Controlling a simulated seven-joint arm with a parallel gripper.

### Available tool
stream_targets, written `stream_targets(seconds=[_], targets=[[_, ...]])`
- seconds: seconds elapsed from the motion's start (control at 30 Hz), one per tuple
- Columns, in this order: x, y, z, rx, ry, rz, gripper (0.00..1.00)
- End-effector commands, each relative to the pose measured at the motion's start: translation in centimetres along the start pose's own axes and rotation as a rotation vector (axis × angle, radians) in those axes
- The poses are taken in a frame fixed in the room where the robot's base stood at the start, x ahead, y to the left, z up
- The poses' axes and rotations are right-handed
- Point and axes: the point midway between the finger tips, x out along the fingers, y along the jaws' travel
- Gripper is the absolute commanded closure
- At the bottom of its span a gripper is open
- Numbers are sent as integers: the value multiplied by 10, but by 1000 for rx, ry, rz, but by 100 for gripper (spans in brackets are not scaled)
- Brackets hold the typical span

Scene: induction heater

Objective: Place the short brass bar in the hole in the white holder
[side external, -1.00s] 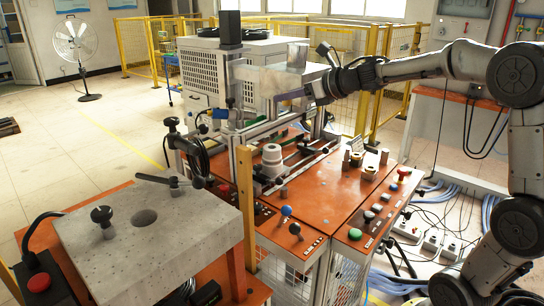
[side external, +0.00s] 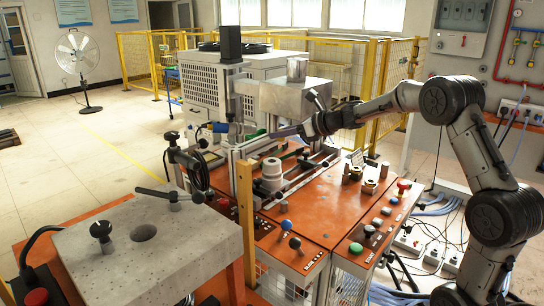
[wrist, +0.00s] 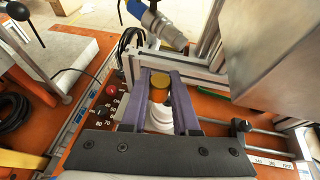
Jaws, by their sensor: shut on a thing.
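The short brass bar (wrist: 160,82) is between the two purple fingers of my gripper (wrist: 160,74) in the wrist view, and my gripper is shut on it. The white holder (side external: 271,174) stands on the orange table of the heater. In the wrist view the white holder (wrist: 159,117) shows partly below and behind the bar. In the side view my gripper (side external: 276,133) is above the holder, with a visible gap. The bar is hard to make out there.
A large grey metal block (side external: 290,98) stands close behind my gripper. Metal rails (side external: 305,170) run beside the holder. A black vertical post (side external: 231,45) rises at the left. Brass pieces (side external: 369,187) and knobs (side external: 356,247) sit on the table to the right.

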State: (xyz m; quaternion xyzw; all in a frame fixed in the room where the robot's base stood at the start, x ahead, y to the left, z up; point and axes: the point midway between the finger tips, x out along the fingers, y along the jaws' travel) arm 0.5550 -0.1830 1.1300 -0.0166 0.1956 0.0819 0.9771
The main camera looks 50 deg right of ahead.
Motion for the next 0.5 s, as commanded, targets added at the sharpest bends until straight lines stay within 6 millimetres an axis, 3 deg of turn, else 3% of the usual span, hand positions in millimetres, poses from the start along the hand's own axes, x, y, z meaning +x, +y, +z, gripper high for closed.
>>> stream_targets(seconds=[0.2,0.5], targets=[[40,-15,-22,0,0,1,100],[63,-23,-35,0,-1,1,100]])
